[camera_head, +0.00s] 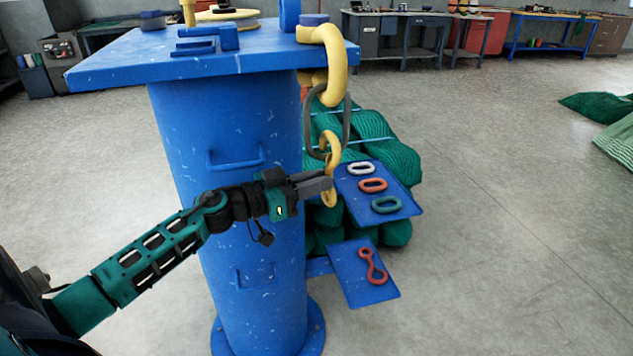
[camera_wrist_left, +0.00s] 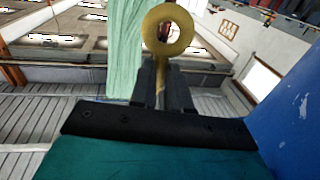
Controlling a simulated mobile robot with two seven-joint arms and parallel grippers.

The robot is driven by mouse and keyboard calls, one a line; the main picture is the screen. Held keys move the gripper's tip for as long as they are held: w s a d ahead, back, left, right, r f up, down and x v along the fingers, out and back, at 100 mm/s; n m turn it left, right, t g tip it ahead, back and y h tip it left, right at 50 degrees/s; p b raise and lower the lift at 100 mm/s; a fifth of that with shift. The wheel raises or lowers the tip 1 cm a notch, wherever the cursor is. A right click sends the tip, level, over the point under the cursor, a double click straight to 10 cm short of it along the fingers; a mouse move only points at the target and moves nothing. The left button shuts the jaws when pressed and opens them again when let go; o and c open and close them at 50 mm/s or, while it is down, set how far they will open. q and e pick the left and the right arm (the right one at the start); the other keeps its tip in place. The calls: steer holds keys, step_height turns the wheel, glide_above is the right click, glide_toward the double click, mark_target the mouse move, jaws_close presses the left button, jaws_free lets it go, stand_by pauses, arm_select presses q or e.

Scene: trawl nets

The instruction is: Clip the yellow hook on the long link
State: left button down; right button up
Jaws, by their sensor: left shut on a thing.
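A long grey oval link (camera_head: 347,122) hangs from a large yellow hook (camera_head: 337,72) at the right edge of the blue tabletop. A smaller yellow hook (camera_head: 332,148) is upright below it, its upper curve overlapping the link's lower end in the head view. I cannot tell whether the link lies inside the hook or only behind or in front of it. My left gripper (camera_head: 328,185) is shut on the smaller hook's lower part. The left wrist view shows a round yellow eye (camera_wrist_left: 150,30) just beyond the fingers (camera_wrist_left: 166,88). My right gripper is not in view.
The blue post (camera_head: 235,130) stands close left of the hook. A blue shelf (camera_head: 405,205) with white, red and green links is just right of my fingers; a lower shelf (camera_head: 352,285) holds a red piece. Green netting (camera_head: 375,140) lies behind.

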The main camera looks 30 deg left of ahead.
arm_select(q)
steer(key=shift+w+a+f, duration=0.1)
steer(key=shift+a+f, duration=0.05)
steer(key=shift+f, duration=0.05)
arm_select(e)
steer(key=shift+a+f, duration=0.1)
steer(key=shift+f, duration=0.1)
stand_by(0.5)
arm_select(q)
steer(key=shift+w+a+f+b, duration=0.1)
steer(key=shift+a+f+b, duration=0.1)
steer(key=shift+f+b, duration=0.4)
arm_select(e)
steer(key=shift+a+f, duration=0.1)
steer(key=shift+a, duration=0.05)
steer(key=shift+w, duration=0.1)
arm_select(q)
steer(key=shift+w+a+f, duration=0.1)
steer(key=shift+a+f, duration=0.05)
steer(key=shift+f, duration=0.5)
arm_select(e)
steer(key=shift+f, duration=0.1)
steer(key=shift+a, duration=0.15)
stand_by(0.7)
arm_select(q)
steer(key=c, duration=1)
jaws_free()
steer(key=shift+f, duration=0.1)
steer(key=shift+c, duration=0.2)
steer(key=shift+f, duration=0.15)
